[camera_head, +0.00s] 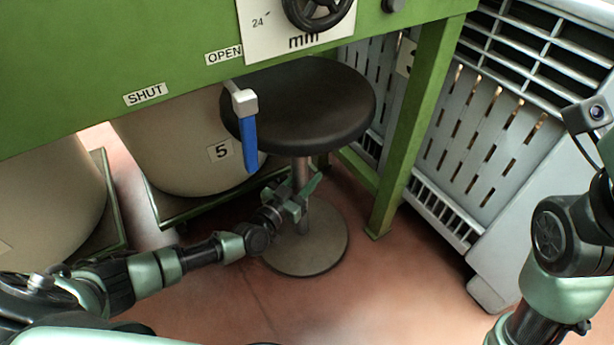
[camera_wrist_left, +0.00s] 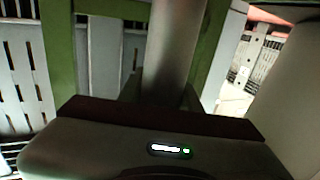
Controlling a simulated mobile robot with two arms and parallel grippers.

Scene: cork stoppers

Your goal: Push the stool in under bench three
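The stool (camera_head: 318,108) has a round black seat, a grey column and a round base plate (camera_head: 325,248) on the floor. It stands upright at the green bench (camera_head: 150,55), left of a bench leg (camera_head: 412,125). How far its seat lies under the bench is hard to tell. A blue-handled valve lever (camera_head: 250,145) hangs in front of the seat's left edge. My left gripper (camera_head: 303,187) is low, at the stool column; its finger gap is unclear. The left wrist view shows the column (camera_wrist_left: 172,55) close ahead. My right gripper is out of view.
A cream drum (camera_head: 165,155) labelled 5 stands on a low trolley left of the stool. Another drum (camera_head: 45,205) is at far left. Red floor (camera_head: 380,290) is clear in front.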

